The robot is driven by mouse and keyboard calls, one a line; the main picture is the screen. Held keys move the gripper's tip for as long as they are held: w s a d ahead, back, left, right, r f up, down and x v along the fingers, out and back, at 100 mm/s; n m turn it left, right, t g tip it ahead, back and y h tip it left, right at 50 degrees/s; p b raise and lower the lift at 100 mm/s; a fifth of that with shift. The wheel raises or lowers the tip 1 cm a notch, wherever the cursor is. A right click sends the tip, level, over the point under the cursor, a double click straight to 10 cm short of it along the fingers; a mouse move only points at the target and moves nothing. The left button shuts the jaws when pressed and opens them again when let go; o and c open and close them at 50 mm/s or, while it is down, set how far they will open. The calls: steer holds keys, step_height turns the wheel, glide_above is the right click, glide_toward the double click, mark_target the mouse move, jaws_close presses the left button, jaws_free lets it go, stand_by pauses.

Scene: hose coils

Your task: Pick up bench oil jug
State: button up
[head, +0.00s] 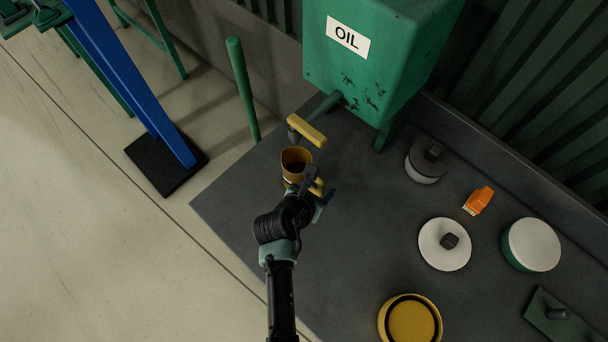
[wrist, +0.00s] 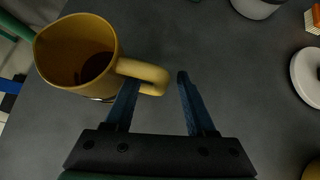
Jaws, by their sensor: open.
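The bench oil jug is a yellow mug-shaped jug (head: 296,158) with dark contents, standing upright under the yellow-handled tap of the green oil tank. In the wrist view the jug (wrist: 75,55) is at the upper left, with its handle (wrist: 145,72) pointing right. My gripper (head: 320,190) is at the handle side of the jug. In the wrist view my gripper (wrist: 158,82) is open. The handle's outer end lies between or just above its fingertips; I cannot tell whether they touch. My wrist hides part of the jug's lower side in the head view.
The green oil tank (head: 378,50) with its yellow tap (head: 307,130) stands just behind the jug. On the grey bench (head: 350,250) to the right are a grey-lidded pot (head: 428,162), an orange brush (head: 479,200), a white disc (head: 437,255) and a yellow round tin (head: 410,320).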

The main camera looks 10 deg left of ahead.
jaws_close()
steer(key=shift+w, duration=0.1)
stand_by(1.3)
